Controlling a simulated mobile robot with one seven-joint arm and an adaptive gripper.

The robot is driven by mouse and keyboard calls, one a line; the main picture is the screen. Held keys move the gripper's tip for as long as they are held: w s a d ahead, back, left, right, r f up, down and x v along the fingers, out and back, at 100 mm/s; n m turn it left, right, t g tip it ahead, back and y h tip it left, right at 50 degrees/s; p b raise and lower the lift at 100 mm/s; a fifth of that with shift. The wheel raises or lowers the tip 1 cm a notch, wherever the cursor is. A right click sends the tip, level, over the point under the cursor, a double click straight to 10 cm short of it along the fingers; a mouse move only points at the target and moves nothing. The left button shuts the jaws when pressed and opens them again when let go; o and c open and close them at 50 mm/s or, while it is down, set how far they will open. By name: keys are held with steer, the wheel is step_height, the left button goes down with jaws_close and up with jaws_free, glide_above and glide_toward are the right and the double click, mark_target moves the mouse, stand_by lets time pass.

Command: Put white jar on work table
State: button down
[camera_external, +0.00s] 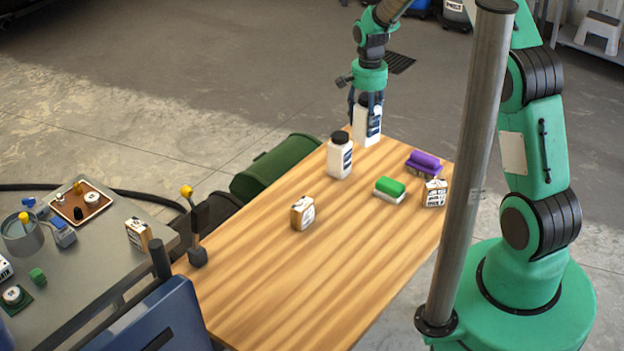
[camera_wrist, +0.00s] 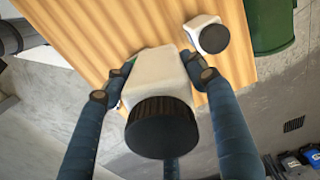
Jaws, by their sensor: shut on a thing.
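My gripper (camera_external: 368,100) is shut on a white jar (camera_external: 367,128) at the far corner of the wooden work table (camera_external: 270,275). The jar is upright, with a dark label; its top is hidden between the fingers in the external view. Its base appears at or just above the tabletop; I cannot tell if it touches. In the wrist view the held jar (camera_wrist: 155,72) shows its white body and black cap between my gripper's fingers (camera_wrist: 150,88). A second white jar (camera_external: 340,162) with a black cap stands on the table, nearer and to the left; it also shows in the wrist view (camera_wrist: 205,30).
A purple brush (camera_external: 424,162), a green-and-white brush (camera_external: 389,188) and two small labelled boxes (camera_external: 303,213) (camera_external: 434,193) sit on the table. A grey bench (camera_external: 95,250) with small items is at left.

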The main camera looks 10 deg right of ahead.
steer(key=w+d+f+m, duration=0.1)
steer(key=w+d+f, duration=0.15)
steer(key=w, duration=0.85)
steer(key=w+d+f, duration=0.1)
steer(key=w+d, duration=0.3)
steer(key=w, duration=0.7)
steer(key=shift+d+f+p, duration=0.15)
steer(key=shift+f+p, duration=0.2)
steer(key=shift+f, duration=1.9)
step_height(320, 180, down, 6)
steer(key=shift+f, duration=0.2)
steer(key=shift+f+b, duration=0.3)
steer(key=shift+f, duration=1.5)
steer(key=shift+f, duration=0.1)
